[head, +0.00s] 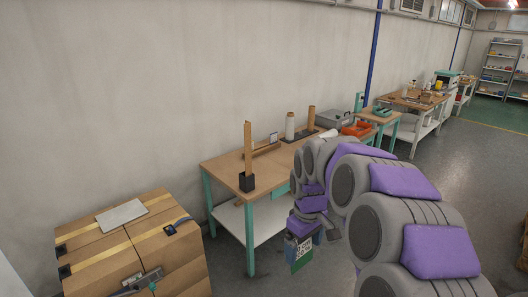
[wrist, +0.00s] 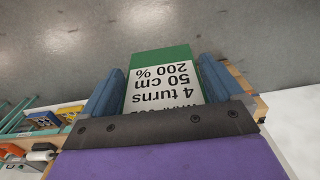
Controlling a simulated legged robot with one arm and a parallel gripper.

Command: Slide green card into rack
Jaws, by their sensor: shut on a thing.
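My gripper (head: 302,236) is in front of the workbench, below its top, pointing down. It is shut on the green card (head: 301,262), which hangs below it and shows a white label with a dark code pattern. In the wrist view the green card (wrist: 160,60) sits between the two blue fingers of my gripper (wrist: 160,78); its white label reads "4 turns, 50 cm, 200 %" upside down. On the bench, a low wooden strip (head: 264,148) has a small pale card (head: 273,138) standing at its right end. I cannot tell whether this strip is the rack.
Stacked cardboard boxes (head: 130,250) stand at the left. Grey floor (head: 330,274) is open in front of the bench.

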